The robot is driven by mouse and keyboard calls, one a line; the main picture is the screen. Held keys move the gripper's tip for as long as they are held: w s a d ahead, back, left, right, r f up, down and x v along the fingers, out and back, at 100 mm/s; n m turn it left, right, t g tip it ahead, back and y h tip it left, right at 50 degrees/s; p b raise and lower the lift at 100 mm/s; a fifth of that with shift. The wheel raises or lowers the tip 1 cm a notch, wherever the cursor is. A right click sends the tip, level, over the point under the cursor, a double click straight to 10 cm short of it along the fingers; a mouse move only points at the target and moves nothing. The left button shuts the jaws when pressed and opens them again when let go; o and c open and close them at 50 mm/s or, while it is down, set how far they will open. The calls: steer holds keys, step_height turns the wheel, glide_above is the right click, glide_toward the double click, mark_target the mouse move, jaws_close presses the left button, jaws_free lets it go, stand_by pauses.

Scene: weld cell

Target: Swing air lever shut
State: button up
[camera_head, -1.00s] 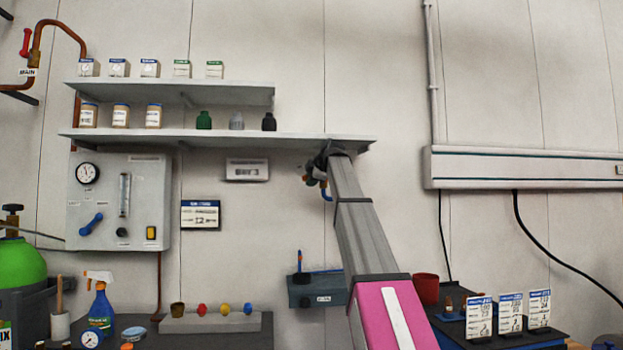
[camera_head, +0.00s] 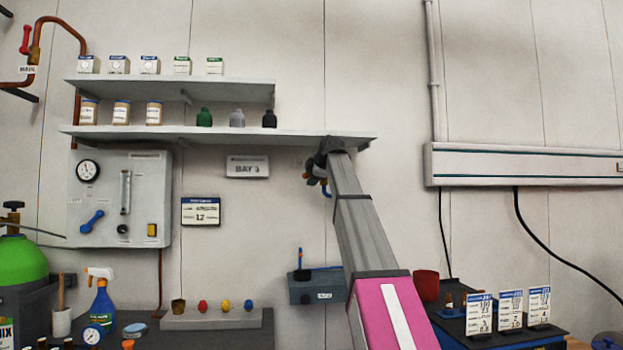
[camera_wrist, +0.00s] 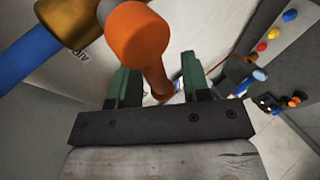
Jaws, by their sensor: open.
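An orange lever (camera_wrist: 137,38) fills the upper middle of the wrist view, close to the camera. It runs down between the two green fingers. A brass valve body (camera_wrist: 68,22) and a blue pipe (camera_wrist: 22,62) are at its upper left. My gripper (camera_wrist: 157,82) is open, with a finger on each side of the orange handle; I cannot tell whether either touches it. In the head view my gripper (camera_head: 317,174) is small, just under the right end of the lower shelf, and mostly hides the valve. A label behind the valve is only partly readable.
The lower shelf (camera_head: 215,135) is close above my wrist. A grey-blue box (camera_head: 316,290) with a blue upright part is below on the wall. A gas panel (camera_head: 140,205) with a blue lever is at left. Bare wall lies right of my arm.

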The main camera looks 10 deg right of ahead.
steer(key=v, duration=1)
steer(key=shift+s+r, duration=0.2)
steer(key=shift+s, duration=0.1)
steer(key=shift+d, duration=0.1)
